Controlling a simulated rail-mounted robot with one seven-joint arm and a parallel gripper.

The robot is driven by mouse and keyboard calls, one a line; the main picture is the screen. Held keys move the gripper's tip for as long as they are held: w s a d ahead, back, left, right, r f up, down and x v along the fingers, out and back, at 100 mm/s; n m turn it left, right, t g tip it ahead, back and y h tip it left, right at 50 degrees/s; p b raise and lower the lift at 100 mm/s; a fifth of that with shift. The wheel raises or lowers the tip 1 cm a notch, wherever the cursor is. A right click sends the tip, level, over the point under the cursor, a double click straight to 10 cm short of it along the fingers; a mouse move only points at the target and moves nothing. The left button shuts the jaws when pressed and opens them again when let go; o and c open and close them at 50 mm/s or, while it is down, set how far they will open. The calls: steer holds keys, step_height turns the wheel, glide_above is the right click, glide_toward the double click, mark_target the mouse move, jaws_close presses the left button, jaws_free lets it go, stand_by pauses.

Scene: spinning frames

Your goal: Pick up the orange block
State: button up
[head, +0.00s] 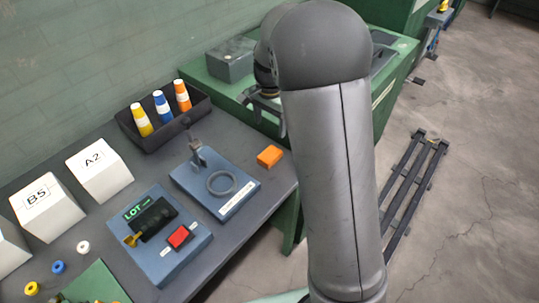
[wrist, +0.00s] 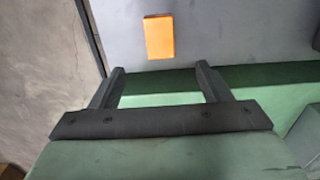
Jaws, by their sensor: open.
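The orange block (head: 270,156) lies on the dark grey table near its right edge, just right of a blue plate with a ring. It also shows in the wrist view (wrist: 159,38) at the top middle, beyond the fingertips and apart from them. My gripper (wrist: 160,76) is open and empty, its two fingers spread wider than the block. In the head view my gripper (head: 266,103) shows partly behind my arm, beyond the block and over the green bench side.
The blue ring plate (head: 240,203) stands left of the block. A dark tray (head: 185,127) holds yellow, blue and orange cones at the back. A blue panel (head: 165,270) with a red button is in front. The green bench (head: 225,91) with a grey box (head: 232,60) lies behind.

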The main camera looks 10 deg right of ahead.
mark_target(270, 154)
step_height(270, 154, down, 14)
steer(key=shift+r+p, duration=0.1)
steer(key=shift+p, duration=1)
steer(key=c, duration=1.1)
